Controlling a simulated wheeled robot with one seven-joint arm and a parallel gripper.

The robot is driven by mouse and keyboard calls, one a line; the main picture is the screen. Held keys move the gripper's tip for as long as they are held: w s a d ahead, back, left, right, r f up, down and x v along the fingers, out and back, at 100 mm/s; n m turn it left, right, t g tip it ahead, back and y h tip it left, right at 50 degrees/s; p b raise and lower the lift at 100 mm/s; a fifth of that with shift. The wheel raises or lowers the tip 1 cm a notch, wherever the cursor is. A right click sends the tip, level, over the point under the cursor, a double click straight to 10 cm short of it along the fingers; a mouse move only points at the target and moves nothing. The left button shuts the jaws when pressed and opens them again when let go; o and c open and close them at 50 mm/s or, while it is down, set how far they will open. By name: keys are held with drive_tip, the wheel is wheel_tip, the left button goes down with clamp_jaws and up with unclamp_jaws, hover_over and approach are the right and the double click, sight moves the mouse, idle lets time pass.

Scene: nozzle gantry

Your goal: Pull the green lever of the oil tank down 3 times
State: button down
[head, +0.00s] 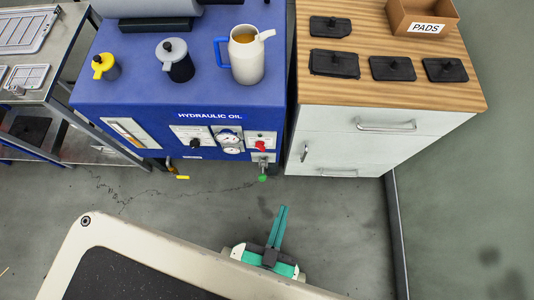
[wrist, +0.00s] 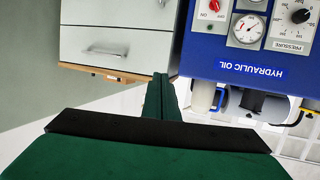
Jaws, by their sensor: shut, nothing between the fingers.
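The blue oil tank (head: 140,63), labelled HYDRAULIC OIL, stands at the upper middle of the head view. A small green lever end (head: 262,178) sticks out low at the right of its front, below the red switch. My gripper (head: 283,208) is below and slightly right of the lever, apart from it, with its teal fingers together and nothing between them. In the wrist view the picture is upside down; my gripper (wrist: 160,78) points at the gap between the cabinet and the tank (wrist: 205,66). The green lever does not show there.
A white cabinet (head: 340,121) with a wooden top carries black pads and a PADS box (head: 422,17), right of the tank. A white jug (head: 247,58) and two small cans stand on the tank. A metal shelf (head: 62,60) is at left.

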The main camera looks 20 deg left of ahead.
drive_tip(key=w+a+f+g, duration=0.1)
drive_tip(key=w+f+g, duration=0.3)
drive_tip(key=f, duration=0.5)
drive_tip(key=w+a+f+n+g+y, duration=0.1)
drive_tip(key=w+a+f, duration=0.1)
drive_tip(key=w+f, duration=0.45)
drive_tip(key=w+a+f+g, duration=0.1)
drive_tip(key=w+f+g, duration=0.25)
drive_tip(key=f, duration=0.65)
drive_tip(key=w+a+r+n+g, duration=0.2)
drive_tip(key=w+a+g, duration=0.3)
drive_tip(key=w, duration=0.6)
drive_tip(key=r+g, duration=0.1)
drive_tip(key=g, duration=0.1)
drive_tip(key=shift+w+g+y, duration=0.25)
drive_tip(key=shift+g+y, duration=0.05)
drive_tip(key=shift+g, duration=0.05)
drive_tip(key=s+a+f, duration=0.2)
drive_tip(key=s+f, duration=0.2)
drive_tip(key=f, duration=0.8)
drive_tip(key=shift+s, duration=0.2)
